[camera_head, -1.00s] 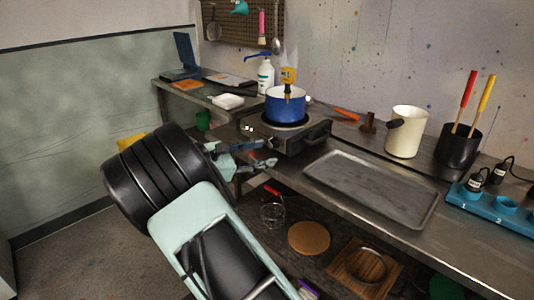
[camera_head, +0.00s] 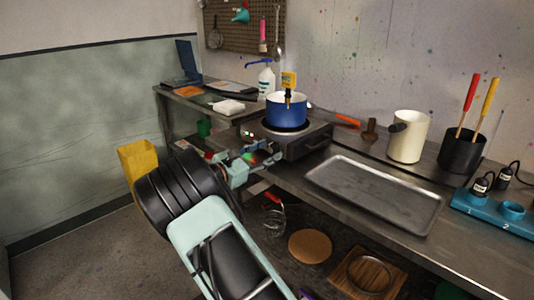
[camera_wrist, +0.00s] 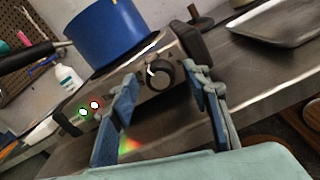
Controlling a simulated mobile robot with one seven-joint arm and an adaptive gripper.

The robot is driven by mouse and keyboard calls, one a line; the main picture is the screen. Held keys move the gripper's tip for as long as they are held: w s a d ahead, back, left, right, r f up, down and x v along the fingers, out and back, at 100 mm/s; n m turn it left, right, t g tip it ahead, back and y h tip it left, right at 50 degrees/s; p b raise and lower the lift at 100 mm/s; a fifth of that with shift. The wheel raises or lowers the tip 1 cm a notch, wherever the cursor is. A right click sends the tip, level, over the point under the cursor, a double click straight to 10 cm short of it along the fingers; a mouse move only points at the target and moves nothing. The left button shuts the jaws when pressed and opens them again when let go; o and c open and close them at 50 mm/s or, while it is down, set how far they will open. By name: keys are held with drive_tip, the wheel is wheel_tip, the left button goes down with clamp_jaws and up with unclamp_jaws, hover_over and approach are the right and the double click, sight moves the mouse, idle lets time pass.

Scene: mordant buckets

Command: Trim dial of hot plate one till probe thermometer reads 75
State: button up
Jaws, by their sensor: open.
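A dark hot plate (camera_head: 304,141) stands on the metal bench with a blue pot (camera_head: 286,110) on it. A yellow probe thermometer (camera_head: 288,80) is on the pot's rim; its reading is too small to read. The black dial (camera_wrist: 158,74) with a white pointer mark is on the hot plate's front in the wrist view. In the head view my gripper (camera_head: 255,160) is close to the hot plate's front.
An empty metal tray (camera_head: 372,192) lies right of the hot plate. A cream jug (camera_head: 409,138) and a black holder (camera_head: 460,152) stand behind it. A white bottle (camera_head: 266,82) stands behind the pot. A lower shelf holds a whisk (camera_head: 275,222) and a round board (camera_head: 310,246).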

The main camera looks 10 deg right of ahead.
drive_tip(key=shift+w+d, duration=0.15)
drive_tip(key=shift+c, duration=0.4)
drive_tip(key=c, duration=1.1)
drive_tip(key=shift+m+b, duration=0.3)
drive_tip(key=shift+b, duration=0.05)
drive_tip(key=shift+f+m+b, duration=0.2)
drive_tip(key=shift+m+b, duration=0.9)
drive_tip(key=shift+m, duration=0.1)
drive_tip(key=shift+r+m+b, duration=0.1)
drive_tip(key=shift+m+b, duration=1.5)
drive_tip(key=shift+m, duration=0.3)
